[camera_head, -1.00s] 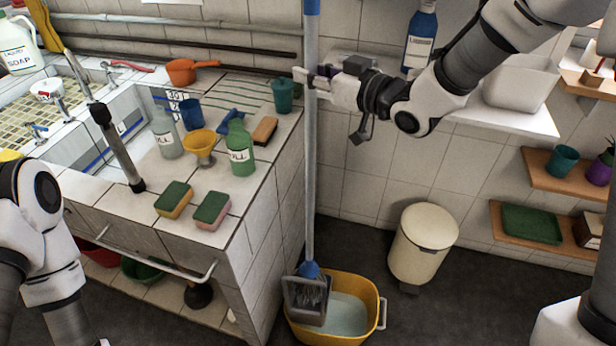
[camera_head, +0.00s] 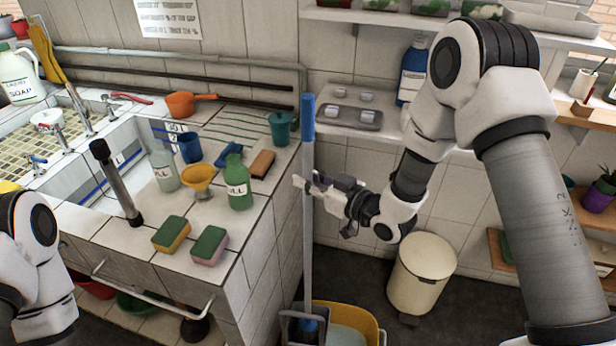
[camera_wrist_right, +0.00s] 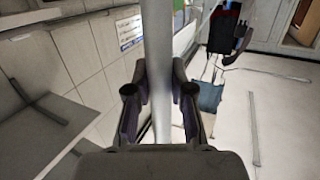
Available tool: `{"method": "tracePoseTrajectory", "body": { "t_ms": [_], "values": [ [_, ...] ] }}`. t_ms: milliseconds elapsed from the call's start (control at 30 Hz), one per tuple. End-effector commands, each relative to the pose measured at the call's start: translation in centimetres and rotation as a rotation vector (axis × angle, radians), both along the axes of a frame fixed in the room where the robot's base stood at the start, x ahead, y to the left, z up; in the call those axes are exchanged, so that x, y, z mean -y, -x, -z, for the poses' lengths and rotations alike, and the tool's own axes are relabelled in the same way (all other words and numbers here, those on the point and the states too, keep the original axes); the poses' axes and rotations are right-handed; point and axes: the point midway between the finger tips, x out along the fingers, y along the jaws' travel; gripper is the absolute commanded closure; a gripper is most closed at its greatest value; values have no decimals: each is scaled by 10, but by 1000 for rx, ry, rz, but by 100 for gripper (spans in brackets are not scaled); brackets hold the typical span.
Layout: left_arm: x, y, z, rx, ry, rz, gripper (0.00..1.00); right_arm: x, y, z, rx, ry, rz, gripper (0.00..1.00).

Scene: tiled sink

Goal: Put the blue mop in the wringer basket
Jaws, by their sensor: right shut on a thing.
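The blue mop has a long grey pole (camera_head: 308,235) with a blue grip (camera_head: 308,118) on top and a blue socket (camera_head: 309,325) at its lower end. It stands nearly upright. The grey wringer basket (camera_head: 290,328) sits at the left of the yellow bucket (camera_head: 369,322), at the bottom edge. The socket appears at or inside the basket's rim; the strands are not clearly visible. My right gripper (camera_head: 306,186) is shut on the pole below the blue grip. In the right wrist view the pole (camera_wrist_right: 158,50) runs between its fingers (camera_wrist_right: 160,95). My left gripper is out of view.
The tiled counter (camera_head: 130,240) stands left of the mop, with sponges (camera_head: 208,245), a green bottle (camera_head: 238,182) and cups near its edge. A cream bin (camera_head: 421,275) stands right of the bucket. A wall shelf (camera_head: 350,123) is behind the pole.

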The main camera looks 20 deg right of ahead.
Motion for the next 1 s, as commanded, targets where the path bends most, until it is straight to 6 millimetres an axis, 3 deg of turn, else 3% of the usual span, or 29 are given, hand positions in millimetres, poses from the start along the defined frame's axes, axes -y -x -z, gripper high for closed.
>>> {"method": "tracePoseTrajectory", "body": {
  "t_ms": [267, 300, 333, 367, 733, 867, 1000],
  "values": [
    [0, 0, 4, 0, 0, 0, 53, 0, 0, 3, 4, 0, 0, 100],
    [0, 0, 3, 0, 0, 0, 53, 0, 0, 2, 1, 1, 0, 68],
    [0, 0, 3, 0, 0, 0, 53, 0, 0, 2, 1, 1, 0, 57],
    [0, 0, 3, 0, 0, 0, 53, 0, 0, 2, 1, 1, 0, 53],
    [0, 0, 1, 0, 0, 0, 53, 2, 2, -1, 0, -1, 1, 53],
    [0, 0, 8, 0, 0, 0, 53, 14, 20, -1, -1, -4, 4, 53],
    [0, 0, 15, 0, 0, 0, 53, 34, 53, -5, -1, -9, 6, 53]
  ]
}}
